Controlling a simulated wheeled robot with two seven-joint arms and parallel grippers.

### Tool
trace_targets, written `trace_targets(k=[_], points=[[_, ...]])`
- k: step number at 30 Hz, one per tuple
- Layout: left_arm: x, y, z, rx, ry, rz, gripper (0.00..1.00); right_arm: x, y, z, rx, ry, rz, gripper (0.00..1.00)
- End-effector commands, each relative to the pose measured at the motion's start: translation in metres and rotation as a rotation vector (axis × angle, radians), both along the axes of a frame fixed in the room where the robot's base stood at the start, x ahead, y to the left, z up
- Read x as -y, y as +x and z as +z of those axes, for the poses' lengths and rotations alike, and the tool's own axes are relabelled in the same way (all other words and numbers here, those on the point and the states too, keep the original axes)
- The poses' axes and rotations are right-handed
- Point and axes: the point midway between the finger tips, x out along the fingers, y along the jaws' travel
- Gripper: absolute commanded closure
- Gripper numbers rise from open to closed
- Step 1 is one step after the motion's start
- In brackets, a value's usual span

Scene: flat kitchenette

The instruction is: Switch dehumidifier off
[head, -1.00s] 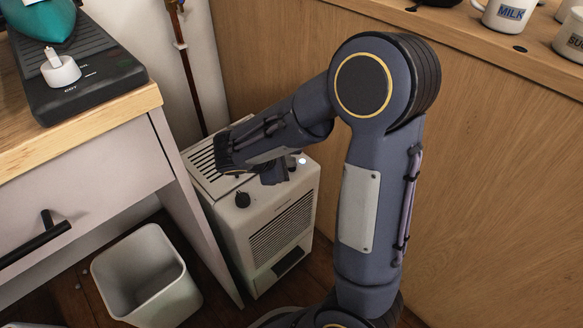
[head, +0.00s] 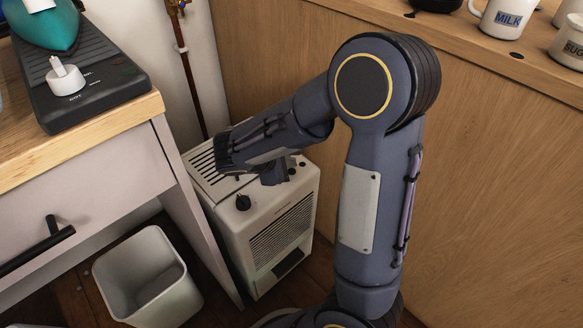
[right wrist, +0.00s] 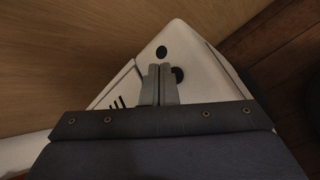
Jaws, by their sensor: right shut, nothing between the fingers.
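The dehumidifier (head: 272,235) is a cream box on the floor with a slotted top, a black knob (head: 243,202) and a front grille. Two small dark round spots show near its top right corner, one of them here (head: 302,164); neither is lit. My right gripper (head: 275,176) is over this corner, partly hidden by its own arm. In the right wrist view its fingers (right wrist: 160,75) are together and empty over the cream top, beside a dark round spot (right wrist: 178,75). Another dark spot (right wrist: 161,52) lies beyond the tips. Contact cannot be told. My left gripper is not in view.
A wooden panel (head: 480,190) stands right of the dehumidifier, with mugs on the ledge above. A drawer cabinet (head: 90,180) and a pale open bin (head: 150,300) are at left. A copper pipe (head: 187,75) runs behind.

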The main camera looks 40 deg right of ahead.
Motion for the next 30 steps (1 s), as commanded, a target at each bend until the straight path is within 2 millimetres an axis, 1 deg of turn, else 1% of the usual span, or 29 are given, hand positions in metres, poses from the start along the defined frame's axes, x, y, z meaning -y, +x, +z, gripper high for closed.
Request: trace_targets(k=[7, 10, 25, 27, 30], points=[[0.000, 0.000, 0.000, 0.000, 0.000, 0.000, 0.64, 0.000, 0.000, 0.000, 0.000, 0.000, 0.000, 1.00], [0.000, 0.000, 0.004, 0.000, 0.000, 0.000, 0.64, 0.000, 0.000, 0.004, 0.000, 0.000, 0.000, 1.00], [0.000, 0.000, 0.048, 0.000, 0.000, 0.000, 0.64, 0.000, 0.000, 0.054, 0.000, 0.000, 0.000, 1.00], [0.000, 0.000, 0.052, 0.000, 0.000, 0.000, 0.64, 0.000, 0.000, 0.059, 0.000, 0.000, 0.000, 1.00], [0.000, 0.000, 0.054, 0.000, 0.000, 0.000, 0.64, 0.000, 0.000, 0.061, 0.000, 0.000, 0.000, 1.00]])
